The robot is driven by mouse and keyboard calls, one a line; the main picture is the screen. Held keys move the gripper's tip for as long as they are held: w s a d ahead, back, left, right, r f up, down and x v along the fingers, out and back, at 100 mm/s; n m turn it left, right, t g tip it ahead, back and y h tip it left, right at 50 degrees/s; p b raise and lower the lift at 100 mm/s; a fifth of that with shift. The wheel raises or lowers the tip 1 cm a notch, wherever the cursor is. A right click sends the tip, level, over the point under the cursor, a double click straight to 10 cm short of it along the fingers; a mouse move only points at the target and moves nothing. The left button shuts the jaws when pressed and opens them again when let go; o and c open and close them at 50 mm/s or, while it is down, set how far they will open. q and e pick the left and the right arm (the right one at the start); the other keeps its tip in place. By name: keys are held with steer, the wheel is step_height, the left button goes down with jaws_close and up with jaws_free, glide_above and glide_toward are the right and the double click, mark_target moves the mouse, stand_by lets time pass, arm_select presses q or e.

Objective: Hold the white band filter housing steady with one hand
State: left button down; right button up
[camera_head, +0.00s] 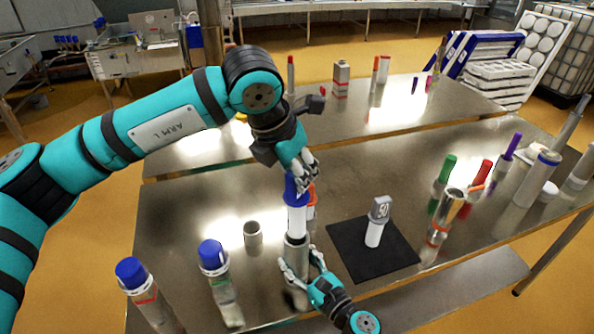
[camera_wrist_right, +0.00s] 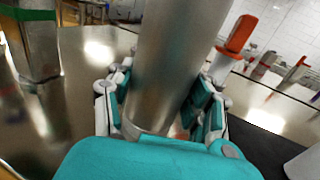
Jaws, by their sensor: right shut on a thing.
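The filter housing (camera_head: 296,246) is an upright steel cylinder standing at the front middle of the table. It also fills the middle of the right wrist view (camera_wrist_right: 175,60), with a pale band low down. My right gripper (camera_wrist_right: 160,110) is shut around its lower part, with fingers on both sides; it also shows in the head view (camera_head: 300,272). A white cylinder (camera_head: 297,222) with a blue top (camera_head: 294,191) rises above the housing's mouth, its lower end hidden. My left gripper (camera_head: 302,178) is right at the blue top; whether its fingers grip it is unclear.
Two blue-capped cylinders (camera_head: 213,262) (camera_head: 132,275) and a short steel cup (camera_head: 252,235) stand to the left. A black mat (camera_head: 345,250) carries a white piece with a grey "50" head (camera_head: 379,210). Several capped steel cylinders, one with orange bands (camera_head: 440,224), stand to the right.

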mark_target(297, 214)
arm_select(q)
steer(key=shift+f, duration=5.55)
steer(key=c, duration=1)
jaws_free()
steer(key=shift+c, duration=0.2)
steer(key=v, duration=1.2)
arm_select(e)
steer(key=o, duration=1.5)
